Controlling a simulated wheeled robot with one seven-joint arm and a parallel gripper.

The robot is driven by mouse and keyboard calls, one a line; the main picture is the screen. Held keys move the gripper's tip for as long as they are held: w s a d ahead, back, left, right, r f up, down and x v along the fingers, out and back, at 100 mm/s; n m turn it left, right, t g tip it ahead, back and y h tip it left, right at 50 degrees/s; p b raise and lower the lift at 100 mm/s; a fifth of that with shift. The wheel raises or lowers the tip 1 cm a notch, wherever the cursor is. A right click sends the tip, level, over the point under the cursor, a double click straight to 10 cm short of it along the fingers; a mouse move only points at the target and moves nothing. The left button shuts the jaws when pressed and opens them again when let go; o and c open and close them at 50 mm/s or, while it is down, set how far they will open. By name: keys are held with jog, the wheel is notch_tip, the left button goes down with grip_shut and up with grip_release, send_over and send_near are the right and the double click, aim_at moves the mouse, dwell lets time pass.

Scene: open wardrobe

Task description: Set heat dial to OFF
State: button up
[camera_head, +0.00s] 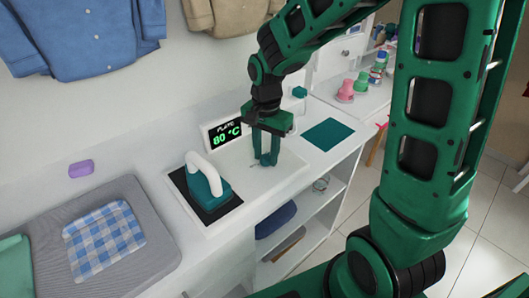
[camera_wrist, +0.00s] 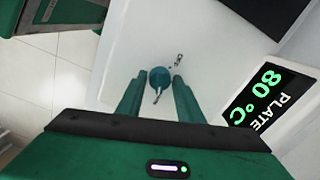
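The heat dial (camera_wrist: 160,76) is a small round teal knob on the white top, with a light pointer toward the bottom of the wrist view. Small dark marks lie beside it, too small to read. My gripper (camera_wrist: 158,79) has one green finger on each side of the dial, with narrow gaps showing; it is open. Whether the tips are level with the dial or above it is unclear. In the head view my gripper (camera_head: 266,161) points down at the white top and hides the dial.
A teal iron with a white handle (camera_head: 206,178) stands on a dark plate left of my gripper. A grey board (camera_head: 60,190) with a checked cloth (camera_head: 103,240) lies further left. A teal mat (camera_head: 327,134) lies to the right. Open shelves (camera_head: 300,215) are below.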

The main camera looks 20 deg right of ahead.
jog(key=c, duration=0.6)
jog(key=shift+n, duration=0.3)
jog(key=n, duration=0.6)
jog(key=shift+w, duration=0.1)
jog(key=n, duration=0.6)
jog(key=shift+n, duration=0.4)
jog(key=n, duration=1.1)
jog(key=shift+d+r+n, duration=0.1)
jog(key=shift+n, duration=1.6)
